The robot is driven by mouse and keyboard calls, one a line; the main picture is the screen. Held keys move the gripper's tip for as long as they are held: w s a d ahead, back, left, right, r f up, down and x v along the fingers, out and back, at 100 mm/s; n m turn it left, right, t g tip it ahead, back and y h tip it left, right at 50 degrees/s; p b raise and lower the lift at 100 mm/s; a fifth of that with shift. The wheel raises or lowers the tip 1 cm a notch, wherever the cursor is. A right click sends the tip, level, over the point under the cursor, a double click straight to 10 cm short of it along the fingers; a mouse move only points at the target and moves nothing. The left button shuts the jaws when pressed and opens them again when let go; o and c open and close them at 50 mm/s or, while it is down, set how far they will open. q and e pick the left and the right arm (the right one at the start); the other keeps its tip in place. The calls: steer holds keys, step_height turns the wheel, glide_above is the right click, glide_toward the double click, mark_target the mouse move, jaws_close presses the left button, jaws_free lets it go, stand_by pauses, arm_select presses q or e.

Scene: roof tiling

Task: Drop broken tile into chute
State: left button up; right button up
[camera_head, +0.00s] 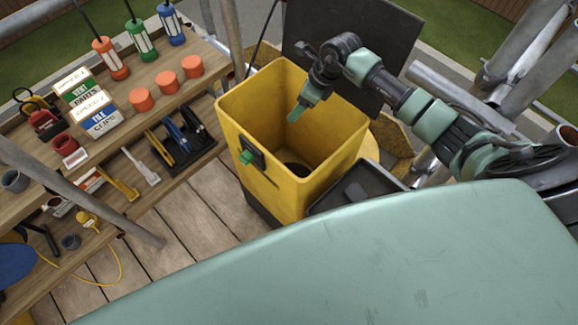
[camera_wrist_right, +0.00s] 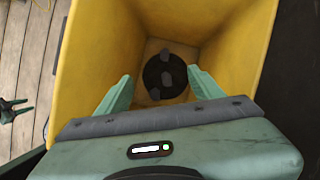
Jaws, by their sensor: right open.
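The yellow chute (camera_head: 318,186) stands open-topped in the middle of the head view, and its inner walls (camera_wrist_right: 230,45) fill much of the right wrist view. My right gripper (camera_head: 296,113) reaches in from the right over the chute's mouth, pointing down. In the wrist view its two fingers (camera_wrist_right: 163,90) are spread apart with nothing between them. Below them, at the chute's bottom, is a dark round opening (camera_wrist_right: 157,73) with a few small grey pieces (camera_wrist_right: 166,75) at it. I cannot tell whether these are bits of the broken tile. I see no other tile piece.
A wooden shelf (camera_head: 165,205) with tools, orange pots and caulk tubes stands left. A dark panel (camera_head: 345,40) is behind the chute; scaffold poles surround it. A dark green pronged thing (camera_wrist_right: 12,110) shows at the wrist view's left edge.

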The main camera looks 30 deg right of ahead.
steer(key=b+v, duration=0.1)
steer(key=v, duration=0.7)
steer(key=shift+b, duration=0.4)
steer(key=shift+f, duration=0.1)
